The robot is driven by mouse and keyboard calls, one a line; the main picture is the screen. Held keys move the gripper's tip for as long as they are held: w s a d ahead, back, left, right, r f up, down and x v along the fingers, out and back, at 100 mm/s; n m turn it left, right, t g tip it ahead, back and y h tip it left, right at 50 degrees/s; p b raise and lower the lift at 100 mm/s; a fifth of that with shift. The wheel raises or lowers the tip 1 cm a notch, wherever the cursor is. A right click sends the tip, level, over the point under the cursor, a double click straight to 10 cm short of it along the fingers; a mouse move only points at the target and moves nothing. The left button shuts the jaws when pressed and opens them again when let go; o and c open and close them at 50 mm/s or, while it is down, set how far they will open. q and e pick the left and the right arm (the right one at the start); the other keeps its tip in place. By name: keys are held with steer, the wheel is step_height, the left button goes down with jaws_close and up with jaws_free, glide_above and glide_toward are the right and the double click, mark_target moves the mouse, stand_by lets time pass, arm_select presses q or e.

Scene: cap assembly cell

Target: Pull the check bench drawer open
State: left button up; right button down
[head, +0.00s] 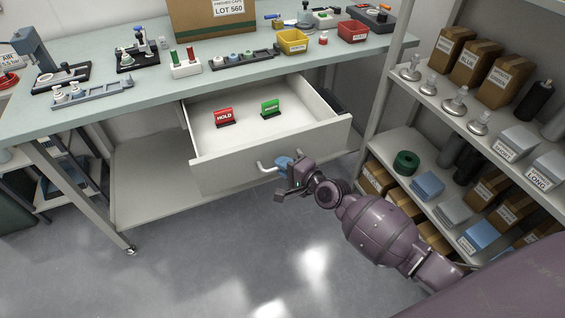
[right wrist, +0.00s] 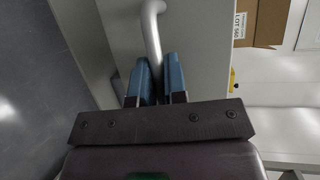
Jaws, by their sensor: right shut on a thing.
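The check bench drawer (head: 258,158) is white and stands pulled out from under the bench, its inside showing. A red HOLD sign (head: 224,117) and a green sign (head: 270,108) stand in it. My right gripper (head: 283,164) is at the drawer front, its blue fingers shut on the bar handle (head: 264,168). In the right wrist view the handle (right wrist: 152,30) runs between the two blue fingers (right wrist: 158,80). The fingers hide part of the handle. My left gripper is not in view.
The bench top (head: 130,100) above holds fixtures, a yellow bin (head: 292,42), a red bin (head: 352,31) and a LOT 560 carton (head: 205,22). A shelf rack (head: 385,95) with boxes and parts stands close on the right. The grey floor (head: 220,255) before the drawer is clear.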

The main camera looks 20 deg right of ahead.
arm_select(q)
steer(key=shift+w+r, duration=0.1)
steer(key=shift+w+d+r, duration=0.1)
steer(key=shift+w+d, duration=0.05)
arm_select(e)
steer(key=c, duration=1.2)
jaws_free()
arm_select(q)
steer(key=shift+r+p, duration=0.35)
steer(key=shift+p, duration=0.05)
arm_select(e)
steer(key=v, duration=1)
steer(key=shift+s+d+r, duration=0.1)
steer(key=shift+s+r, duration=0.1)
steer(key=shift+s, duration=0.2)
